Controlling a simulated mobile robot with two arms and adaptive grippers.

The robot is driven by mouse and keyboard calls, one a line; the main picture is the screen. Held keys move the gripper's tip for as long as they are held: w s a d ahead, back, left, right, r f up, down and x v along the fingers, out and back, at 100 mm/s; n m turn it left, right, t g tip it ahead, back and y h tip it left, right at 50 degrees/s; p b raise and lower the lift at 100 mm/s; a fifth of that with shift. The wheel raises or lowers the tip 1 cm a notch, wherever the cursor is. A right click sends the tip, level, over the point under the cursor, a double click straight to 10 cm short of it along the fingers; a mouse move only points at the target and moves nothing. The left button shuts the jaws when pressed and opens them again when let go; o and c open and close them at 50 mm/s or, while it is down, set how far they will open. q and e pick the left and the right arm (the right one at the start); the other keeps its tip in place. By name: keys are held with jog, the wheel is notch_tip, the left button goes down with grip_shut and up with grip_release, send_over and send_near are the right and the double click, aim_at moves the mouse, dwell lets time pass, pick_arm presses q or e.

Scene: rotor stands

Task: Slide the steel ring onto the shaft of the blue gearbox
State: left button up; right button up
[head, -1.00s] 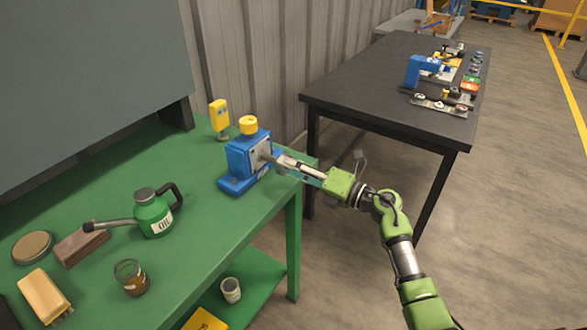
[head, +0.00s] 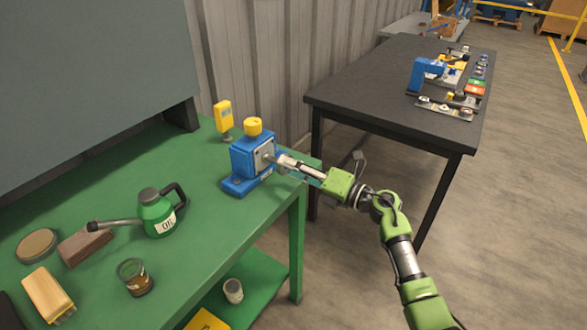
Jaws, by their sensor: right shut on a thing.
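The blue gearbox (head: 246,160) with a yellow cap stands upright on the green bench, near its right edge. Its grey front plate and shaft face right. My right gripper (head: 277,161) reaches in from the right and is shut right in front of that plate, at the shaft. The steel ring is too small and too covered by the fingers to make out clearly. I cannot tell whether it is around the shaft or only in front of it. My left gripper is not in view.
On the green bench (head: 205,245) are a green oil can (head: 157,213), a brown block (head: 86,246), a glass jar (head: 135,279), a round tin (head: 37,245) and a yellow gauge (head: 223,118) behind the gearbox. A dark table (head: 375,95) with a blue device stands beyond, to the right.

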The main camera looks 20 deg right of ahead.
aim_at(276, 161)
jog(key=shift+w+a, duration=0.1)
jog(key=shift+w, duration=0.05)
dwell(0.3)
jog(key=shift+b+x, duration=0.3)
jog(key=shift+x, duration=1)
jog(key=shift+w+a, duration=0.15)
jog(key=shift+x, duration=0.85)
jog(key=o, duration=1.6)
